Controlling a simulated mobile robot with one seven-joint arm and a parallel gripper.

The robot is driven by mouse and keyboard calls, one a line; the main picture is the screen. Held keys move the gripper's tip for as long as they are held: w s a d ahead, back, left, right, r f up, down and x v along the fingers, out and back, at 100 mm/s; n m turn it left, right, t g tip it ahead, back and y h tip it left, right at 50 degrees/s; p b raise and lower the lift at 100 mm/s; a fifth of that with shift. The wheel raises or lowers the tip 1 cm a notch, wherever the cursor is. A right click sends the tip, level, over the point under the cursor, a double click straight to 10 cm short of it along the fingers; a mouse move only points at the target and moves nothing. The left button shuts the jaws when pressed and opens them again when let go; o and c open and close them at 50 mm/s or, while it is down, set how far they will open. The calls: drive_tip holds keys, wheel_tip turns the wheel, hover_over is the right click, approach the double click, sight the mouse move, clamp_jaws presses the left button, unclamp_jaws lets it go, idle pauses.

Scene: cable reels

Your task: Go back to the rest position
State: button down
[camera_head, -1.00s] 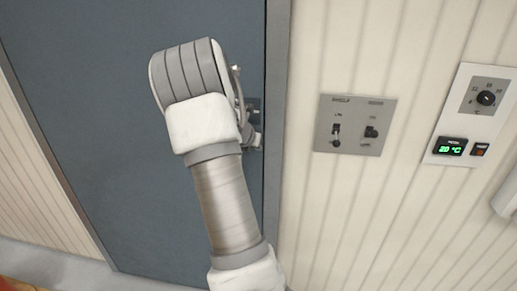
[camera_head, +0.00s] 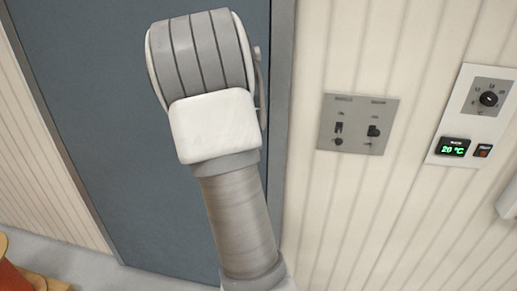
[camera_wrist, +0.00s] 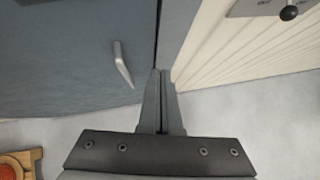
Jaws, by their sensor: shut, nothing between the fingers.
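My gripper (camera_wrist: 161,80) shows in the wrist view with its two fingers together and nothing between them. It is in front of the edge of a blue-grey door (camera_wrist: 60,60), with the door's metal handle (camera_wrist: 122,64) to its left; whether the fingers touch anything I cannot tell. In the head view my arm stands before the same door (camera_head: 100,120) and hides its handle. The gripper itself is hidden there behind the arm.
A switch plate (camera_head: 357,124) and a thermostat panel (camera_head: 470,115) reading 20 °C are on the ribbed wall (camera_head: 330,220) to the right. Part of an orange and wooden object (camera_head: 15,275) shows at the lower left. Pale floor (camera_wrist: 250,115) is open below.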

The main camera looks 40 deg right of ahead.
drive_tip(key=shift+s+v, duration=0.15)
drive_tip(key=shift+v, duration=0.7)
drive_tip(key=shift+s+v, duration=0.15)
drive_tip(key=shift+v, duration=0.7)
drive_tip(key=s+a+r+m+t+y+b, duration=0.1)
drive_tip(key=s+a+r+m+y, duration=0.15)
drive_tip(key=a+m, duration=0.5)
drive_tip(key=s+a+r+m+t+y, duration=0.1)
drive_tip(key=s+a+r+m, duration=0.3)
drive_tip(key=a, duration=0.7)
drive_tip(key=s+a+m+y, duration=0.5)
drive_tip(key=s+a+m, duration=0.5)
drive_tip(key=a, duration=0.7)
drive_tip(key=s+b, duration=0.1)
drive_tip(key=s, duration=0.1)
drive_tip(key=shift+s+a+f+t, duration=0.2)
drive_tip(key=shift+s+f+t, duration=0.05)
drive_tip(key=shift+f+t, duration=0.15)
